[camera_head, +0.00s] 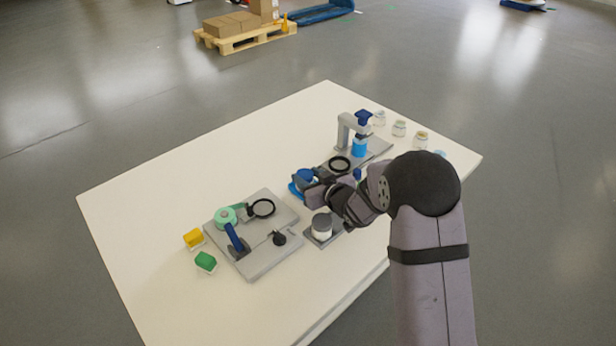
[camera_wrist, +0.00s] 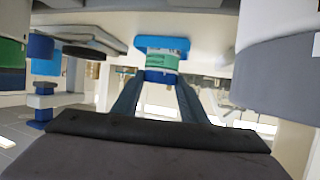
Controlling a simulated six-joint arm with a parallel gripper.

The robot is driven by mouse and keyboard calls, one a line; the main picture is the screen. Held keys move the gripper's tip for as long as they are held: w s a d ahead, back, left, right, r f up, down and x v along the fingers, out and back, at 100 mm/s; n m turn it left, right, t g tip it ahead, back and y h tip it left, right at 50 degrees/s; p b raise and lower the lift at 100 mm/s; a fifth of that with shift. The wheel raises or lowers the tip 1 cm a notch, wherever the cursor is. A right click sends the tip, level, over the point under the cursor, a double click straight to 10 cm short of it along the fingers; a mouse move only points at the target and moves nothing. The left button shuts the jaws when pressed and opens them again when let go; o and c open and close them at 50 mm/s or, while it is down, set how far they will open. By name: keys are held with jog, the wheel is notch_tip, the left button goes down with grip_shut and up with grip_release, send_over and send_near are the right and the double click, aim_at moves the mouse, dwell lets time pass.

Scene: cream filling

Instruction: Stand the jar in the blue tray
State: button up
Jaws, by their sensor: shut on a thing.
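The jar has a blue lid (camera_head: 305,175) and a green and white label (camera_wrist: 160,60). My gripper (camera_head: 314,187) is shut on the jar; in the wrist view its two fingers (camera_wrist: 158,92) close on it near the lid. The blue tray (camera_head: 295,190) shows just past my gripper, partly hidden by it and the jar. The wrist view looks upside down, with the tray (camera_wrist: 162,43) directly at the jar's base. The jar looks upright and at the tray, but I cannot tell whether it rests fully on the tray floor.
A dispenser (camera_head: 344,132) with blue parts stands behind, beside several small jars (camera_head: 399,128). A grey-lidded white jar (camera_head: 321,228) sits close in front of my gripper. The far-left table is clear.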

jog(key=o, duration=1.1)
jog(key=shift+f, duration=0.1)
jog(key=shift+r+p, duration=0.3)
jog(key=shift+r, duration=0.05)
jog(key=shift+s+d, duration=0.15)
jog(key=shift+s, duration=0.15)
jog(key=b+v, duration=0.1)
jog(key=v, duration=1)
jog(key=shift+s+r+b, duration=0.15)
jog(key=shift+b, duration=0.2)
jog(key=shift+d, duration=0.1)
